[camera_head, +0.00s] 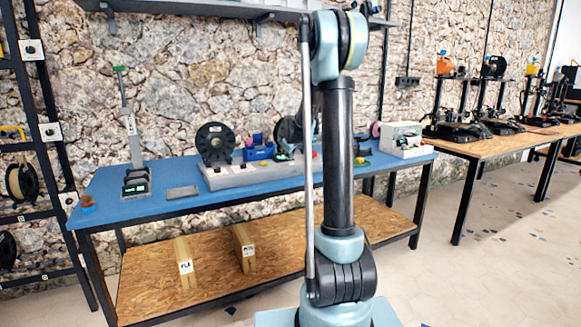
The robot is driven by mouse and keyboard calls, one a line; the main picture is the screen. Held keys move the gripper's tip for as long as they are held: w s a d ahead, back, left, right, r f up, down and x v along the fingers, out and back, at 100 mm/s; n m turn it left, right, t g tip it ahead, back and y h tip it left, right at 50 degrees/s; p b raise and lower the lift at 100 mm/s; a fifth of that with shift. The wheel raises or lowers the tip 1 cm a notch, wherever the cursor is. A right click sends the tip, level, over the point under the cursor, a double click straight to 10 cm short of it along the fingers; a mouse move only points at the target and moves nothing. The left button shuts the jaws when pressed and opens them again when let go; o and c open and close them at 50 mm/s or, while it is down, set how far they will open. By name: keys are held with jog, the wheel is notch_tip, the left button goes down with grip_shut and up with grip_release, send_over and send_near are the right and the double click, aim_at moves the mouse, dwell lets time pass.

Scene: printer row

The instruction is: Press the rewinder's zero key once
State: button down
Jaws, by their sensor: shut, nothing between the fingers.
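The rewinder is most likely the long grey base (230,177) on the blue table, with a black spool (214,143) upright at its left end. A second dark spool (287,131) stands toward its right, partly hidden behind my arm. Small marks and parts show along the base's top, but I cannot tell which is the zero key. My arm rises through the middle of the view and covers the base's right end. My gripper cannot be made out; it seems hidden behind my own arm.
A wooden lower shelf (215,272) holds two labelled packages. A bench with printers (470,148) stands right. Floor at right is open.

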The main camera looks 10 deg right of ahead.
jog(key=shift+f, duration=0.7)
dwell(0.8)
jog(key=shift+r, duration=0.1)
dwell(0.3)
jog(key=shift+r, duration=0.65)
jog(key=shift+r, duration=0.1)
jog(key=shift+r, duration=2.4)
